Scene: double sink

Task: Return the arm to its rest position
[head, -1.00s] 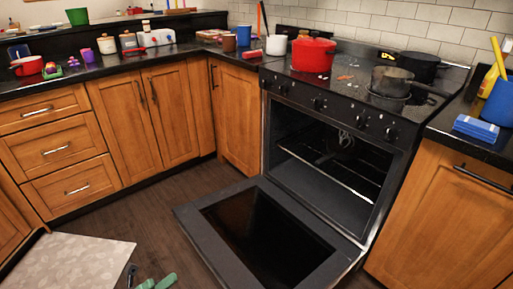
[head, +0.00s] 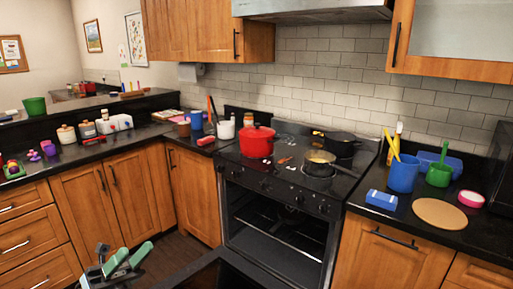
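My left gripper (head: 128,257) is at the bottom left of the head view, low in front of the cabinets. Its two green fingers are spread apart with nothing visible between them, so it is open and empty. Most of my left arm is below the picture. My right gripper is not in view. The oven (head: 280,222) stands right of the gripper, with its door (head: 215,274) lowered and a rack visible inside. The gripper appears apart from the door.
A red pot (head: 257,143), a pan (head: 319,167) and a black pot (head: 342,146) are on the stove. The right counter holds a blue sponge (head: 381,199), a blue cup (head: 403,175), a green pot (head: 438,176) and a round board (head: 440,214). Cabinets line both sides.

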